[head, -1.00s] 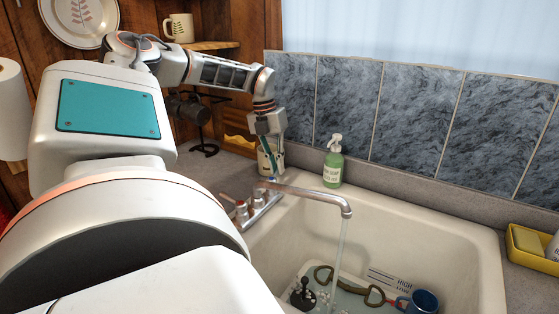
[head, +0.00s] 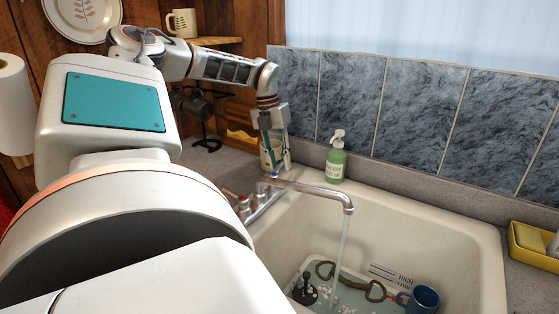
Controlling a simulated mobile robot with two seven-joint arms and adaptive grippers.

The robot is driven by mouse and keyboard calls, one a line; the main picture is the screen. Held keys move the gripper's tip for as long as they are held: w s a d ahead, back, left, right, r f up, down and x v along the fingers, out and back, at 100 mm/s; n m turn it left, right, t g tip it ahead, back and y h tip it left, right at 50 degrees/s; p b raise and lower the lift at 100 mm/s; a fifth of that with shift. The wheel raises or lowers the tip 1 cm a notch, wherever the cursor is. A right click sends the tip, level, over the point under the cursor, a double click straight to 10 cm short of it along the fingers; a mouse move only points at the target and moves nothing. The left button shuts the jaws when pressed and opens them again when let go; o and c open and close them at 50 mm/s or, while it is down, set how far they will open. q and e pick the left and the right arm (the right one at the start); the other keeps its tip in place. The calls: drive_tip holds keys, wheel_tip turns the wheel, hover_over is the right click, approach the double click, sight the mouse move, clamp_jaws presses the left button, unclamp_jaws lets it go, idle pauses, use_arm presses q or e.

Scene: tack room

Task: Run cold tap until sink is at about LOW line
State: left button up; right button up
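The sink (head: 470,230) is cream, with a tap spout (head: 315,191) over it and a thin water stream (head: 343,245) running down. Shallow water (head: 345,291) with suds covers the bottom. A level label (head: 392,275) on the far inner wall reads HIGH, with smaller lettering below it; the waterline is close under it. One tap handle has a red mark (head: 243,199); a blue mark (head: 275,176) shows at the other end. My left gripper (head: 277,165) points down just behind the blue end, its fingers apart, in front of a pale cup. My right gripper is out of view.
A bridle bit (head: 376,292), a dark brush-like item (head: 305,290) and a blue mug (head: 422,299) are in the sink. A green soap bottle (head: 335,163) stands behind the tap. A yellow sponge tray (head: 530,246) is at right.

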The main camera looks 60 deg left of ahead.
use_arm(q)
wheel_tip(320, 180, up, 12)
drive_tip(key=s+a, duration=0.1)
drive_tip(key=a, duration=0.1)
drive_tip(key=shift+s, duration=0.15)
drive_tip(key=shift+f, duration=0.1)
idle(7.0)
